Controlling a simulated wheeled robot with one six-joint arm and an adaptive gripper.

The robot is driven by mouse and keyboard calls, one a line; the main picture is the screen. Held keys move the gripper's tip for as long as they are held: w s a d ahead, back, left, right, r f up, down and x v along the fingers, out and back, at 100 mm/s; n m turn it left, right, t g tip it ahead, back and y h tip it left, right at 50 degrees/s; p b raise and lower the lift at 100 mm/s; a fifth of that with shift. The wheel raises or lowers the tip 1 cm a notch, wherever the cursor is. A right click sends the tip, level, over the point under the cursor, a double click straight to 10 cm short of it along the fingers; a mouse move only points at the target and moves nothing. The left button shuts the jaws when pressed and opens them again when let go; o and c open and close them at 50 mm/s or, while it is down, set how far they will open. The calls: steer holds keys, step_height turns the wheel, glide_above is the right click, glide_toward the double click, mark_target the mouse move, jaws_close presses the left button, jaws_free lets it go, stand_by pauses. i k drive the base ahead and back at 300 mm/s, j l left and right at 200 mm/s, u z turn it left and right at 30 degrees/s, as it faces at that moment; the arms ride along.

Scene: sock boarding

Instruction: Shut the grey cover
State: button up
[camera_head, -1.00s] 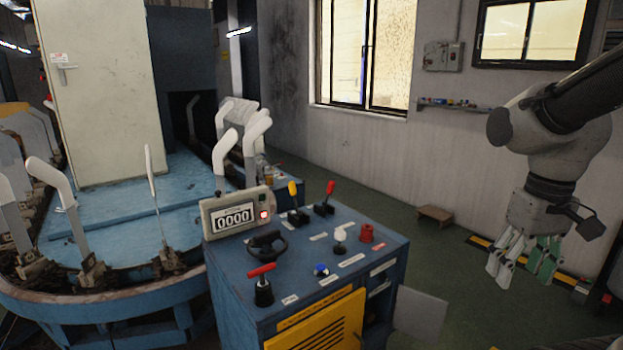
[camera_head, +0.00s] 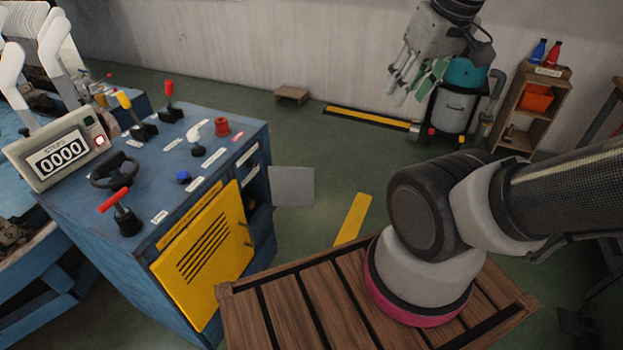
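The grey cover (camera_head: 292,187) is a flat plain panel standing open at the right edge of the blue control cabinet (camera_head: 110,268). It sticks out to the right, beside a small dark opening (camera_head: 258,190) in the cabinet. My gripper (camera_head: 412,95) is at the upper middle, up and to the right of the cover and apart from it. Its pale fingers with green pads point down and are spread, with nothing seen between them.
A yellow slotted door (camera_head: 205,255) stands on the cabinet front, left of the cover. Levers, a black handwheel (camera_head: 115,170) and a counter (camera_head: 60,152) sit on top. My wooden-slatted base fills the lower middle. A bin (camera_head: 452,112) and shelf (camera_head: 530,110) stand behind.

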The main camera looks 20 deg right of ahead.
mark_target(293, 187)
steer(key=i+l+z, duration=0.15)
steer(key=z, duration=0.25)
steer(key=i+z, duration=0.2)
steer(key=z, duration=0.15)
steer(key=i+l+z, duration=0.1)
steer(key=z, duration=0.3)
steer(key=i+j+z, duration=0.1)
steer(key=i+z, duration=0.35)
steer(key=i, duration=1)
steer(key=i+j+u, duration=0.15)
steer(key=i+u, duration=0.65)
steer(key=i+l+u, duration=0.2)
steer(key=i+u, duration=0.25)
steer(key=i, duration=0.15)
steer(key=i+u, duration=0.45)
steer(key=i+l+u, duration=0.15)
steer(key=i+u, duration=0.25)
steer(key=i+l+u, duration=0.25)
steer(key=u, duration=0.2)
steer(key=i+u, duration=0.1)
steer(key=u, duration=2.9)
steer(key=k+j+u, duration=0.45)
steer(key=k+j, duration=0.15)
steer(key=k, duration=0.2)
